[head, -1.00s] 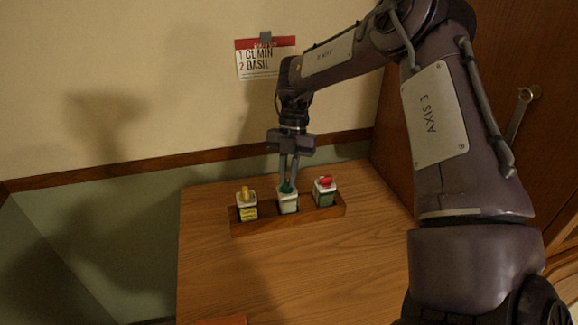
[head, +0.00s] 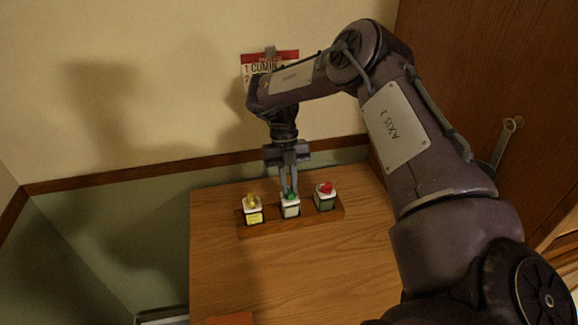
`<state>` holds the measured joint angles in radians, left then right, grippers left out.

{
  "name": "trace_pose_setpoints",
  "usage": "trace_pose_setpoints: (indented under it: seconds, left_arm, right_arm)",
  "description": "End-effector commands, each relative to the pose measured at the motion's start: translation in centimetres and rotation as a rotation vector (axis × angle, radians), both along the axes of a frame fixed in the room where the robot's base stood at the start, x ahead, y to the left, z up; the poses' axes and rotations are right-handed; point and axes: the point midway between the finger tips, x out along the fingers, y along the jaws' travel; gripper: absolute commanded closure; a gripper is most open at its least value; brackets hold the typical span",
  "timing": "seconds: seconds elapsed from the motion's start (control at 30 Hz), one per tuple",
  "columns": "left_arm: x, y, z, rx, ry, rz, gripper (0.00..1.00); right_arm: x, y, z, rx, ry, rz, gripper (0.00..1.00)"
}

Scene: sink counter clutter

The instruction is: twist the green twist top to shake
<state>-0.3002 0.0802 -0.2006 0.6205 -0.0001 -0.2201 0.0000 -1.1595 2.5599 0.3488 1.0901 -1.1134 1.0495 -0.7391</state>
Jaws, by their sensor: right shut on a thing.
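The green twist top (head: 291,192) sits on the middle spice jar (head: 290,207), which stands upright in a wooden rack (head: 275,225). My right gripper (head: 289,188) points straight down from above, and its fingers are shut on the green top, partly covering it. A jar with a yellow top (head: 252,201) stands to the left in the rack. A jar with a red top (head: 325,188) stands to the right. My left gripper is out of view.
The rack is on a wooden counter (head: 270,270) with clear surface in front. A wooden cabinet door with a handle (head: 503,145) is at the right.

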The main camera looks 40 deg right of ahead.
Motion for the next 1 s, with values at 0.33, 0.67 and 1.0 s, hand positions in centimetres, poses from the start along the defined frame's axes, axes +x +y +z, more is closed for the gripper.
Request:
trace_pose_setpoints:
  seconds: [0.33,0.67,1.0]
  left_arm:
    - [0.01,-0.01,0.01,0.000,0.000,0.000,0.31]
    - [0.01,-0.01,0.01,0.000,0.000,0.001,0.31]
    - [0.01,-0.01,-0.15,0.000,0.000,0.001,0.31]
  right_arm:
    - [0.03,-0.02,0.03,-0.001,-0.001,0.001,1.00]
    - [0.02,-0.01,0.02,-0.001,-0.001,0.001,0.65]
    - [-0.06,-0.08,0.04,-0.001,-0.001,-0.050,0.65]
